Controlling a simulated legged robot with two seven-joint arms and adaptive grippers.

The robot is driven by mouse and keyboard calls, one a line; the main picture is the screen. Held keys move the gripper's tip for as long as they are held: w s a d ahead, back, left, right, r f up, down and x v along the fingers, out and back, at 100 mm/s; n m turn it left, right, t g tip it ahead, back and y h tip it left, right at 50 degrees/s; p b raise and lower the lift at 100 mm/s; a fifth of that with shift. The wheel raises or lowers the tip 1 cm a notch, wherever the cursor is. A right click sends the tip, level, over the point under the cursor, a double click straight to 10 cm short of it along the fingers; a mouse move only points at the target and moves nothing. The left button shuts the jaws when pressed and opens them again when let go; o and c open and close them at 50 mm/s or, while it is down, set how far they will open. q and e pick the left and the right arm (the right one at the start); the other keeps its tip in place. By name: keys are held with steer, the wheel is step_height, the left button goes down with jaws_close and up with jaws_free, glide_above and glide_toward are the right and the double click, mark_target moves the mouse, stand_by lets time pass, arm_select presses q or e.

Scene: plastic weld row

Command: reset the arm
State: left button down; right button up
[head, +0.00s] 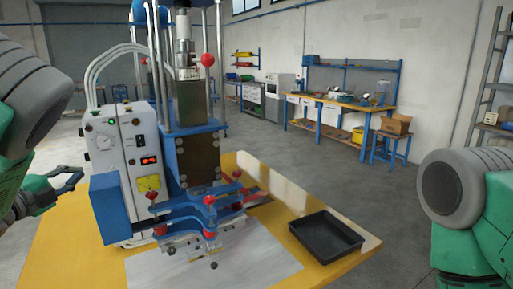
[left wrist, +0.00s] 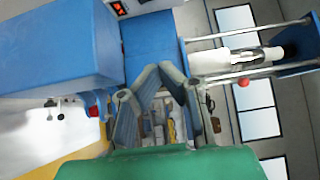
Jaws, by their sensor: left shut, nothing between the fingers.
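My left gripper (head: 74,178) is at the left of the head view, beside the blue and white welding machine (head: 138,175) and apart from it. It is empty. In the left wrist view its fingers (left wrist: 160,72) come together at the tips, with nothing between them. Part of my green and grey left arm fills the left edge of the head view. My right arm shows at the right edge, but its gripper is out of view.
The machine stands on a yellow table (head: 75,250), with red-knobbed clamps (head: 205,215) at its front. A black tray (head: 326,236) lies at the table's right. A workbench (head: 340,105) and a cardboard box (head: 396,124) are farther back. The floor between is clear.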

arm_select(q)
steer(key=s+d+f+n+g+y, duration=0.1)
steer(key=s+f+n+g+y, duration=0.35)
steer(key=f, duration=0.95)
steer(key=s+d+f+n+g+y, duration=0.1)
steer(key=s+f+n+g, duration=0.1)
steer(key=s+f+n, duration=0.9)
steer(key=s+d+f+n+g, duration=0.2)
steer(key=s+d+f+g, duration=0.25)
steer(key=s, duration=0.45)
steer(key=s+d+f+n+g+h+b, duration=0.1)
steer(key=s+d+f+n+g, duration=0.2)
steer(key=s+f, duration=0.45)
steer(key=s+d+f+n+g, duration=0.1)
steer(key=s+d+f+g, duration=0.35)
steer(key=s, duration=0.55)
step_height(320, 180, down, 8)
steer(key=w+d+m+t+b, duration=0.1)
steer(key=w+b, duration=0.1)
steer(key=b, duration=0.7)
steer(key=shift+w+d+t, duration=0.2)
steer(key=shift+d+t, duration=0.1)
steer(key=shift+t, duration=0.05)
arm_select(e)
step_height(320, 180, down, 11)
steer(key=shift+w+a+r, duration=0.2)
steer(key=shift+w+a, duration=0.05)
arm_select(q)
steer(key=shift+w+f+m, duration=0.1)
steer(key=shift+m, duration=0.15)
